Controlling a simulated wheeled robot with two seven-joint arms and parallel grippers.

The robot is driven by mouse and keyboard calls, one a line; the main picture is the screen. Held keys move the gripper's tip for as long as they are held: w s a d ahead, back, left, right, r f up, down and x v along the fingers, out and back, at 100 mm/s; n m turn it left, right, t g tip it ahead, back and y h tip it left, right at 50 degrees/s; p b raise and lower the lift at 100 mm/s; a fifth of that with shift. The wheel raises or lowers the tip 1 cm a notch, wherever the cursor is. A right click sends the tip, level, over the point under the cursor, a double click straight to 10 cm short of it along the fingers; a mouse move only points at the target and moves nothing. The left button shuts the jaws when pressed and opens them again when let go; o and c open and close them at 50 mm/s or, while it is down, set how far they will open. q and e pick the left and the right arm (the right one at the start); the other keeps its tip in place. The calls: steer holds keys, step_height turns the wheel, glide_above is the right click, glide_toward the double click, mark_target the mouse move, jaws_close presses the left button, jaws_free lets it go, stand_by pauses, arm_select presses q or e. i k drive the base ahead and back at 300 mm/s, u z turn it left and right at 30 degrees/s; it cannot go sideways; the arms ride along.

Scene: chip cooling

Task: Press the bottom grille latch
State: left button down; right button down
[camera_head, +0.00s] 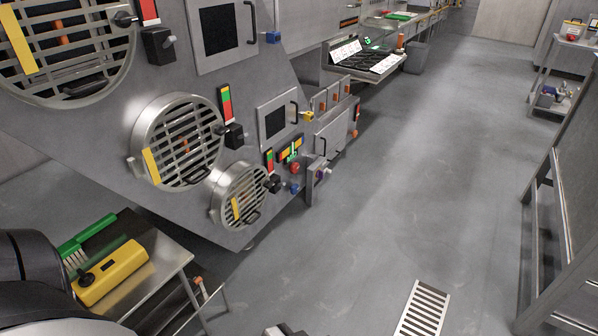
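The bottom grille (238,194) is the smallest and lowest of three round slatted grilles on the sloping grey machine. It has a yellow strip on its left part and a dark handle (252,217) at its lower edge. A small black latch-like block (272,184) sits just right of its rim. The middle grille (178,143) is above and left of it, with a similar black block (234,136) at its right. The large top grille (65,45) is cut by the picture's edge. Dark parts of my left arm fill the lower left corner. I see neither gripper's fingers.
A metal cart (165,271) at lower left holds a yellow box (112,272) and a green brush (88,240). Coloured switches (291,150) and a panel box (318,172) project right of the bottom grille. The grey floor is clear around a drain grate (423,310). A rack stands at right.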

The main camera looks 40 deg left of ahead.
mark_target(268, 184)
steer(key=z, duration=0.1)
steer(key=i, duration=2.3)
steer(key=u, duration=1.5)
steer(key=i, duration=1.3)
steer(key=u, duration=1.25)
